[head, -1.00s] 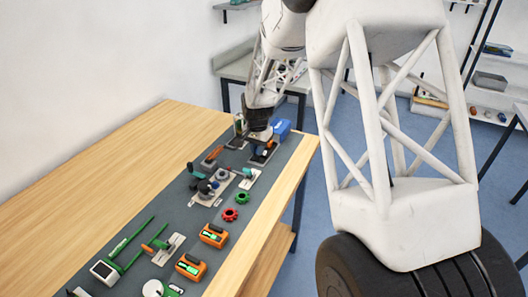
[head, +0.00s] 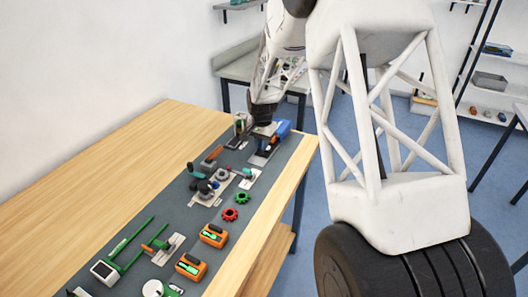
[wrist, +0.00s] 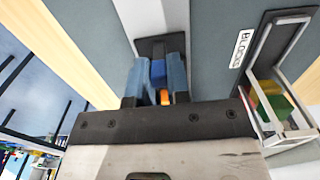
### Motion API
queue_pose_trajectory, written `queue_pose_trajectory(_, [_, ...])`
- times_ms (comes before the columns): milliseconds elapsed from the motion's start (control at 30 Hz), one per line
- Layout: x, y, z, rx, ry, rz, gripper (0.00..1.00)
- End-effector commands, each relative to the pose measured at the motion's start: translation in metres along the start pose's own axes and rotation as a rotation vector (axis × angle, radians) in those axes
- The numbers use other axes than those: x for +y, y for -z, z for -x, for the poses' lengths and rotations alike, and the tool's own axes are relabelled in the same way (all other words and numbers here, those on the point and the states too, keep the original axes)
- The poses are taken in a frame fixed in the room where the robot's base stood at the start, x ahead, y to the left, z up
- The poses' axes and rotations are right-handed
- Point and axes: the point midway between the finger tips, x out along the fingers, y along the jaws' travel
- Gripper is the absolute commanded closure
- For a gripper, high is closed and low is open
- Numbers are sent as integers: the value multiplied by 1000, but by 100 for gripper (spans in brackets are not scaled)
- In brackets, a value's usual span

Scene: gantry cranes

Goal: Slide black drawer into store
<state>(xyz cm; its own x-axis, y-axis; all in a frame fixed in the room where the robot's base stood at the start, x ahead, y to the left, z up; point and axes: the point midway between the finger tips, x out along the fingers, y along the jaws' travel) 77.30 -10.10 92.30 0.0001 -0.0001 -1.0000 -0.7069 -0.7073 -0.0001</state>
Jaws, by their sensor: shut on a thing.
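My gripper (wrist: 158,85) is low over the far end of the grey mat, its fingers close together. Something blue and a small orange part show between them. A black piece (wrist: 152,46), which seems to be the black drawer, shows just past the fingertips over a pale plate. In the head view my gripper (head: 264,129) is above that dark piece (head: 263,149), beside a blue box (head: 281,130) that may be the store. The fingers hide the exact grip, and I cannot tell how far the drawer is inside the store.
A rack labelled BLOCKS (wrist: 270,62) with coloured blocks stands close to the right in the wrist view. Orange units (head: 213,235), red and green knobs (head: 229,214) and other fixtures line the mat (head: 215,256). The wooden table (head: 110,175) is bare at left.

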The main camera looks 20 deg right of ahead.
Motion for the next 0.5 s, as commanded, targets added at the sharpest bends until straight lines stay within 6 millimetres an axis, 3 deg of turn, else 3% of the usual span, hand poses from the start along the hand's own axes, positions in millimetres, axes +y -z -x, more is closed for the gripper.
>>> queue_pose_trajectory(500, [0,18,1,1,1,-1,96])
